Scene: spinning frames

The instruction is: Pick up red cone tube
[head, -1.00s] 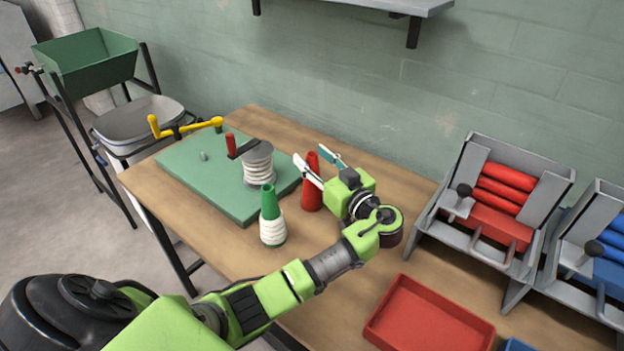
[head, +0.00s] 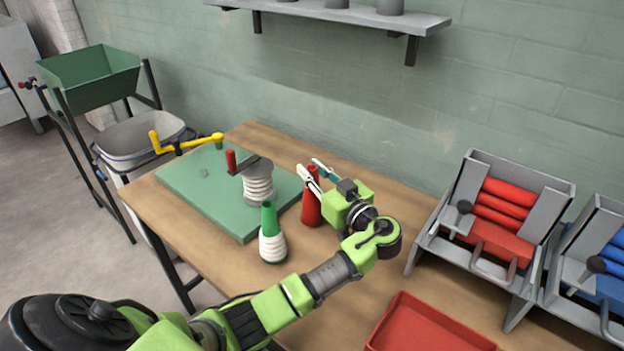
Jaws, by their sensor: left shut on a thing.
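The red cone tube (head: 311,208) stands upright on the wooden table, right of the wound spool. My left gripper (head: 315,178) is at its upper part, with one finger on each side, shut on it. The fingers and the green gripper body hide part of the tube's upper right side. The tube's base looks to be at or very near the tabletop; I cannot tell whether it touches. My right gripper is not in view.
A green cone with white yarn (head: 272,236) stands close to the left. A cranked spool (head: 258,182) sits on a green board (head: 190,190). A red tray (head: 430,328) and a dispenser of red tubes (head: 490,220) are on the right.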

